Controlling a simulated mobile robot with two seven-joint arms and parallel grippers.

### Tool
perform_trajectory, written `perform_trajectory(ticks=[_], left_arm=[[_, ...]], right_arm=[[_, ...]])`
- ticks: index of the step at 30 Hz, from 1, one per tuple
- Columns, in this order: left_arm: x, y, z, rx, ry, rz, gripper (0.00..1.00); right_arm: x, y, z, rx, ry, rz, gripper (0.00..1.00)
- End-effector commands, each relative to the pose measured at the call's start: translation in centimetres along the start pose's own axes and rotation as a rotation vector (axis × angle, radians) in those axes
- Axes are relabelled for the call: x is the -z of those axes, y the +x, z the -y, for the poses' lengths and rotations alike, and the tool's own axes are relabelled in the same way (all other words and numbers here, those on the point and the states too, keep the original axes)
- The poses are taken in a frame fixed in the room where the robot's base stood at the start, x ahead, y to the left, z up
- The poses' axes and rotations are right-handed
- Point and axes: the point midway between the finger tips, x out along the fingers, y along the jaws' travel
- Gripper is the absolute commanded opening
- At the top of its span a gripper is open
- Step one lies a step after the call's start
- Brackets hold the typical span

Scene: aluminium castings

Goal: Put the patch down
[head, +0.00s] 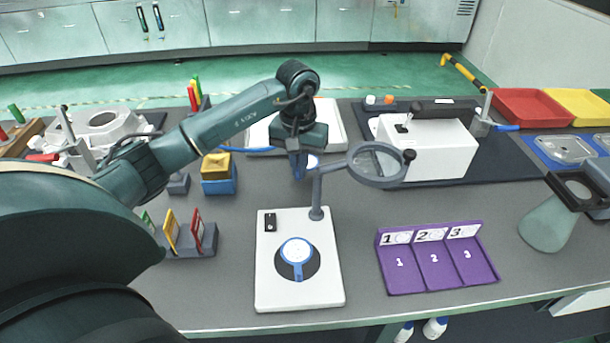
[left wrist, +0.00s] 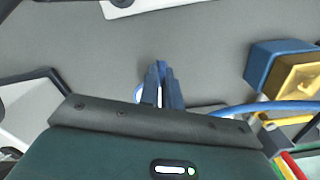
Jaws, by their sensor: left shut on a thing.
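My left gripper (head: 298,170) hangs over the grey bench behind the magnifier stand, its blue fingers pointing down. In the left wrist view the fingers (left wrist: 162,85) are close together, shut on the patch. A small white, blue-edged piece of the patch (head: 312,161) shows beside the fingertips; it also shows in the left wrist view (left wrist: 140,93). Most of it is hidden by the fingers. The magnifier stand has a white base (head: 327,285) and a round lens (head: 377,163). A blue-rimmed white disc (head: 297,252) lies on the base. My right gripper is not visible.
A purple tray (head: 413,290) with numbered compartments lies right of the stand. A yellow block on a blue base (head: 218,184) and a rack with coloured cards (head: 190,240) stand to the left. A white machine (head: 435,150) is behind right. Bare bench surrounds the stand.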

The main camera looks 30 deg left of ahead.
Motion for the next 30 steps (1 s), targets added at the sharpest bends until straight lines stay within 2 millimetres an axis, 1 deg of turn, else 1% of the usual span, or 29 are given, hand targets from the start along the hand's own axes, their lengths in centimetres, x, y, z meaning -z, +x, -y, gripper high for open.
perform_trajectory(ticks=[5, 9, 12, 18, 23, 24, 30], left_arm=[[0.0, 1.3, 0.0, -0.001, 0.0, 0.0, 0.0], [0.0, 3.3, -0.1, -0.001, 0.0, 0.003, 0.0], [0.0, 4.3, 0.0, -0.001, -0.001, 0.0, 0.0], [0.1, 4.4, 0.0, 0.0, 0.0, -0.003, 0.0], [0.1, 4.9, 0.1, 0.001, 0.0, -0.003, 0.0], [0.1, 4.7, 0.0, 0.0, 0.0, -0.003, 0.08], [0.1, 4.7, 0.0, 0.0, 0.0, -0.002, 0.25]], right_arm=[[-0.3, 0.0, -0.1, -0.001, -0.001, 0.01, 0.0], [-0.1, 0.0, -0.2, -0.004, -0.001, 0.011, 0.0], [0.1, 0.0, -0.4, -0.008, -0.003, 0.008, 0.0], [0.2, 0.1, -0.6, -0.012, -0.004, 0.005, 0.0], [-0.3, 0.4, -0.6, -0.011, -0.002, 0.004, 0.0], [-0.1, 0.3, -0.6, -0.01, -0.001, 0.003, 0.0], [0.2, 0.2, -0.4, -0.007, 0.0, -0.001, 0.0]])
